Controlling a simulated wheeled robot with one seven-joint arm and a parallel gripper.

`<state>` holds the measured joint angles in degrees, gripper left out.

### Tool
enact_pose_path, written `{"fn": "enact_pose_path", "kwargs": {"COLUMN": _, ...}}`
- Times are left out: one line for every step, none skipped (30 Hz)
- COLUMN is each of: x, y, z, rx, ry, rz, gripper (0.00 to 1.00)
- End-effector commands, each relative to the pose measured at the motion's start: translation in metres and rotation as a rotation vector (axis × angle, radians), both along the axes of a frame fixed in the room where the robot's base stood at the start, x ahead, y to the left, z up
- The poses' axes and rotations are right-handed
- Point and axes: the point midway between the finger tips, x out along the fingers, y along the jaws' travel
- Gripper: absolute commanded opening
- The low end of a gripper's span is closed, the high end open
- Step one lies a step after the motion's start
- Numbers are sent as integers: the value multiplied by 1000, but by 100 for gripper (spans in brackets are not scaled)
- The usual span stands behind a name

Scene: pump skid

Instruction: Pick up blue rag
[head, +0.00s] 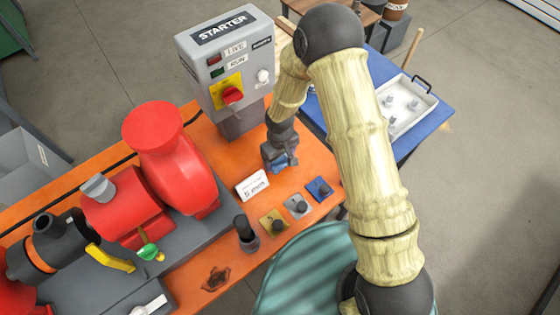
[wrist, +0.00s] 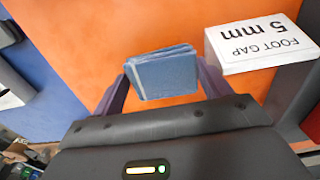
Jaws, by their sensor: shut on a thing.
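The blue rag (wrist: 163,73) is a small folded light-blue block between my fingers in the wrist view. My gripper (wrist: 160,80) is shut on it, with one finger at each side. In the head view my gripper (head: 279,160) points down at the orange skid top, and a bit of the blue rag (head: 287,162) shows at its fingers. I cannot tell whether the rag touches the orange surface or is just above it.
A white "FOOT GAP 5 mm" card (head: 252,186) stands close to my gripper. The grey starter box (head: 228,70) rises behind it. Several coloured plates with black knobs (head: 297,206) lie in front. The red pump (head: 160,175) is left; a blue table with a white tray (head: 425,103) is right.

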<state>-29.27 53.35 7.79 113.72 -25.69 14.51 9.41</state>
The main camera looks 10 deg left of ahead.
Motion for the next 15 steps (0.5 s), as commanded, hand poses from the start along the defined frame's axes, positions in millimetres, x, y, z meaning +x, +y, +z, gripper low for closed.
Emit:
{"fn": "enact_pose_path", "kwargs": {"x": 1, "y": 0, "z": 8, "rx": 2, "ry": -3, "rz": -1, "gripper": 54}}
{"fn": "enact_pose_path", "kwargs": {"x": 1, "y": 0, "z": 13, "rx": 3, "ry": -4, "rz": -1, "gripper": 54}}
{"fn": "enact_pose_path", "kwargs": {"x": 1, "y": 0, "z": 20, "rx": 2, "ry": -3, "rz": -1, "gripper": 54}}
{"fn": "enact_pose_path", "kwargs": {"x": 1, "y": 0, "z": 26, "rx": 3, "ry": -4, "rz": -1, "gripper": 54}}
{"fn": "enact_pose_path", "kwargs": {"x": 1, "y": 0, "z": 31, "rx": 2, "ry": -3, "rz": -2, "gripper": 54}}
{"fn": "enact_pose_path", "kwargs": {"x": 1, "y": 0, "z": 39, "rx": 3, "ry": -4, "rz": -1, "gripper": 54}}
{"fn": "enact_pose_path", "kwargs": {"x": 1, "y": 0, "z": 44, "rx": 2, "ry": -3, "rz": -1, "gripper": 54}}
{"fn": "enact_pose_path", "kwargs": {"x": 1, "y": 0, "z": 49, "rx": 2, "ry": -4, "rz": -1, "gripper": 54}}
{"fn": "enact_pose_path", "kwargs": {"x": 1, "y": 0, "z": 55, "rx": 2, "ry": -3, "rz": -1, "gripper": 54}}
{"fn": "enact_pose_path", "kwargs": {"x": 1, "y": 0, "z": 59, "rx": 2, "ry": -3, "rz": -1, "gripper": 54}}
{"fn": "enact_pose_path", "kwargs": {"x": 1, "y": 0, "z": 62, "rx": 2, "ry": -2, "rz": -1, "gripper": 54}}
{"fn": "enact_pose_path", "kwargs": {"x": 1, "y": 0, "z": 66, "rx": 1, "ry": -2, "rz": -1, "gripper": 54}}
{"fn": "enact_pose_path", "kwargs": {"x": 1, "y": 0, "z": 69, "rx": 0, "ry": -1, "rz": -1, "gripper": 54}}
{"fn": "enact_pose_path", "kwargs": {"x": 1, "y": 0, "z": 71, "rx": 0, "ry": -1, "rz": -1, "gripper": 54}}
{"fn": "enact_pose_path", "kwargs": {"x": 0, "y": 0, "z": 72, "rx": 0, "ry": 0, "rz": 0, "gripper": 54}}
